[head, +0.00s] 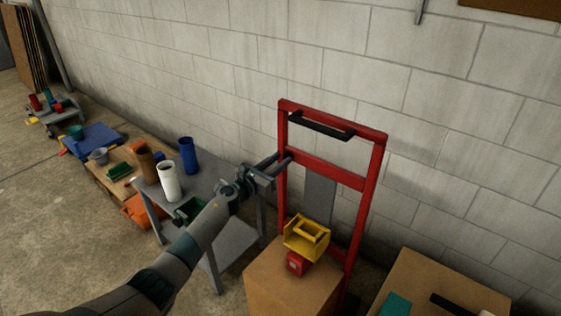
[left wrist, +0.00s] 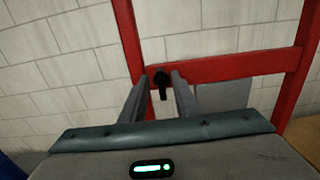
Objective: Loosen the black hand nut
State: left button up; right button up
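The black hand nut (left wrist: 162,82) sits on the red crossbar of an upright red frame (left wrist: 235,66), near its left post. A dark lever hangs down from it. In the head view the nut is hidden behind my gripper, and the red frame (head: 370,205) stands against the wall. My left gripper (head: 284,160) reaches the crossbar's left end. In the left wrist view my left gripper (left wrist: 160,85) has its fingers apart, one on each side of the nut, with gaps visible. My right gripper is not in view.
A grey table (head: 205,187) with a white cylinder (head: 169,182) and a blue cylinder (head: 188,155) stands left of the frame. A cardboard box (head: 270,285) carrying a yellow bin (head: 300,245) stands before the frame. Another box (head: 440,285) is at lower right.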

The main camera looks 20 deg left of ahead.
pick_arm(q)
jog(key=shift+w+d, duration=0.15)
jog(key=shift+w, duration=0.25)
grip_shut()
jog(key=shift+n, duration=0.5)
jog(key=n, duration=0.5)
jog(key=a+f+n, duration=0.1)
jog(key=n, duration=1)
jog(key=shift+w+a+f+n, duration=0.15)
jog(key=shift+w+f+n, duration=0.05)
jog(key=shift+n, duration=0.2)
